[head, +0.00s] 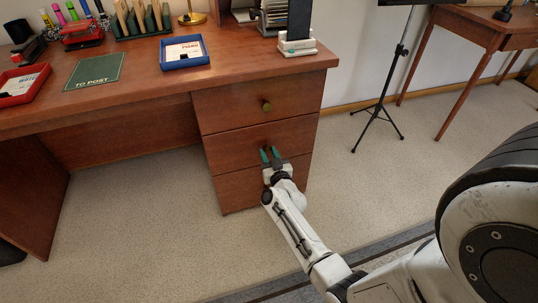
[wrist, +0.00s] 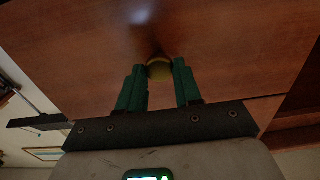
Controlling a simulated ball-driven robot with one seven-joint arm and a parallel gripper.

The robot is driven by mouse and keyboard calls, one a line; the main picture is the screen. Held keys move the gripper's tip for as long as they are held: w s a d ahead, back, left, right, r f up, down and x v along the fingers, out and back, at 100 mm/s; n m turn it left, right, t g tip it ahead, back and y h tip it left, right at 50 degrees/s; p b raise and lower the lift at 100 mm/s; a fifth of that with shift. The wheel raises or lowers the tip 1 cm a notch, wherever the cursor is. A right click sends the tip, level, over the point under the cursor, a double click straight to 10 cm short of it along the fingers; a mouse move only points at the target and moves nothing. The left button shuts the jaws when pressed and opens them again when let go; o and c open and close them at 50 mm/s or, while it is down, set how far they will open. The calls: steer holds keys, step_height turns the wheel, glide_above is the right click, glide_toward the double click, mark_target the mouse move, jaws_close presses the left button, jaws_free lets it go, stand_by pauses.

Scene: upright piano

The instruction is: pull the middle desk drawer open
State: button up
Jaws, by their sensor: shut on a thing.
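The desk (head: 140,60) has a stack of three drawers on its right side. The middle drawer (head: 232,148) has its front flush with the drawers above and below, so it looks closed. My gripper (head: 270,153) is at the middle drawer's front, its green fingers pointing at the wood. In the wrist view my gripper (wrist: 160,80) has its fingers on either side of a round brass knob (wrist: 160,70), shut on it. In the head view the fingers hide this knob. The middle drawer's wood front (wrist: 230,45) fills the upper wrist view.
The top drawer (head: 225,103) has a brass knob (head: 266,106). The bottom drawer (head: 235,190) is partly behind my arm. A blue tray (head: 185,53), a red tray (head: 22,85) and a green mat (head: 95,71) lie on the desktop. A music stand (head: 380,108) is at right. Carpet in front is clear.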

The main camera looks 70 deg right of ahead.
jaws_close()
steer(key=p+v, duration=0.9)
steer(key=v, duration=2.4)
steer(key=shift+s+r, duration=0.1)
steer(key=shift+s, duration=0.05)
steer(key=o, duration=0.7)
jaws_free()
steer(key=shift+c, duration=0.2)
steer(key=v, duration=1)
steer(key=shift+s+a+p, duration=0.25)
steer(key=shift+p, duration=0.15)
